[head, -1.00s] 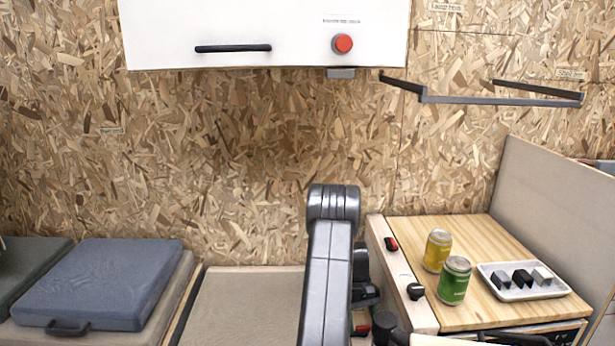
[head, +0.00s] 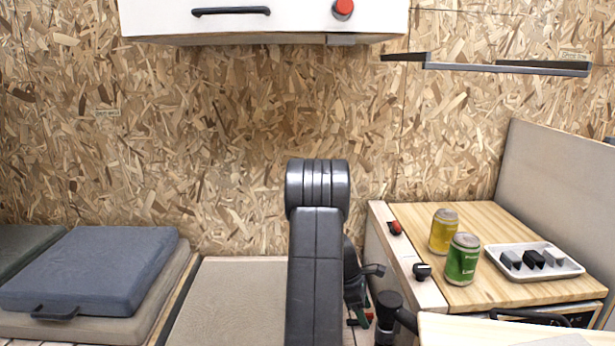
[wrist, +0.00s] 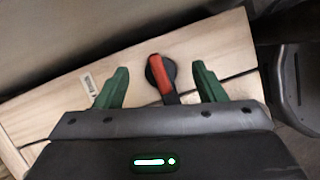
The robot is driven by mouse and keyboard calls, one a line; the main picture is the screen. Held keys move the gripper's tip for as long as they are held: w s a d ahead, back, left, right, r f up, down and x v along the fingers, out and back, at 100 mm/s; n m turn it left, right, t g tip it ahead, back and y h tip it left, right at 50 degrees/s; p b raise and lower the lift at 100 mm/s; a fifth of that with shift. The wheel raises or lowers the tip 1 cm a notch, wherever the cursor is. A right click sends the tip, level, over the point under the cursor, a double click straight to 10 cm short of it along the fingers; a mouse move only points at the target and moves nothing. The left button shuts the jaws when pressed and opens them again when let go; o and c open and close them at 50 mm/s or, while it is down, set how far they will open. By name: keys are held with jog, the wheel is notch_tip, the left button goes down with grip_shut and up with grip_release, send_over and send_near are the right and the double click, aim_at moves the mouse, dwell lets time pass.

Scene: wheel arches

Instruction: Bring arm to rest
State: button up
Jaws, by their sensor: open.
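My arm (head: 318,250) rises in the lower middle of the head view, bent at its top joint. My gripper (wrist: 160,68) is open in the wrist view, its two green fingers apart with nothing gripped. A red-handled rotary switch (wrist: 160,76) on a black round base shows between the fingers, on a pale wooden panel (wrist: 55,100) with a small white label. I cannot tell how far the fingers are from the panel. In the head view the gripper is partly hidden low behind the arm.
A wooden counter (head: 500,215) at right holds a yellow can (head: 443,232), a green can (head: 462,260) and a white tray (head: 570,268) with small blocks. Its left strip carries a red switch (head: 395,228) and a black knob (head: 422,271). A white cabinet (head: 300,20) hangs above. Blue cushion (head: 95,265) at left.

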jog(key=shift+s+n+t+b, duration=0.1)
jog(key=shift+n+t+b, duration=0.5)
jog(key=shift+n+b, duration=0.85)
